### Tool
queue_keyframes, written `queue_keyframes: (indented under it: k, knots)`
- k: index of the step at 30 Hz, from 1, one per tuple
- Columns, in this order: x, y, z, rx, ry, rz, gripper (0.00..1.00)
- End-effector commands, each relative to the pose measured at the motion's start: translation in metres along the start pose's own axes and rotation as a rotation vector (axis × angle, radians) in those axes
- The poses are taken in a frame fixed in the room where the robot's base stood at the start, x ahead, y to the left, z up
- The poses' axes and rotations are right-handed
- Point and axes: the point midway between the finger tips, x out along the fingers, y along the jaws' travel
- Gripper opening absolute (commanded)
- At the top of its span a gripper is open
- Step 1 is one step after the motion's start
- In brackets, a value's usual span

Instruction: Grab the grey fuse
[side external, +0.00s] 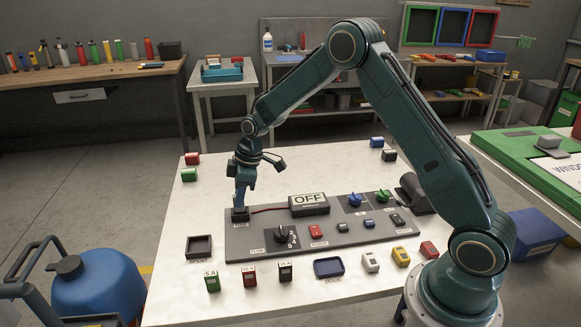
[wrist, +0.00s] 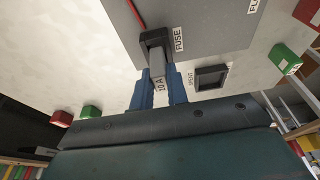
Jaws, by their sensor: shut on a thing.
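The grey fuse (wrist: 157,66) sits upright at the black fuse holder (wrist: 154,38) marked FUSE in the wrist view. Its label ends in "A"; the number is hard to read. My gripper (wrist: 160,84) has its blue fingers shut on the fuse, one on each side. In the side external view my gripper (side external: 240,204) points down at the holder (side external: 240,216) on the left end of the grey panel (side external: 275,240). There the fuse is hidden by the fingers. I cannot tell whether it is fully seated.
A black SPENT tray (side external: 199,247) lies left of the panel. Green (side external: 212,284), red (side external: 249,280) and dark (side external: 285,272) fuses stand along the front. A blue-rimmed dish (side external: 329,268) lies right of them. An OFF sign (side external: 309,203) and coloured knobs are on the panel.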

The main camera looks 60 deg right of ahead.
Motion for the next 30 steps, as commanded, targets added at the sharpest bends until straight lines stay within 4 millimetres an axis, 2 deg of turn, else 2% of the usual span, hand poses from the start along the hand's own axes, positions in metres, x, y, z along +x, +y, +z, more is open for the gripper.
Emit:
queue_keyframes:
  k: [21, 30]
  knots:
    - [-0.137, 0.001, -0.038, -0.001, 0.003, 0.003, 0.0]
    - [-0.168, 0.0, -0.046, 0.0, 0.001, 0.001, 0.0]
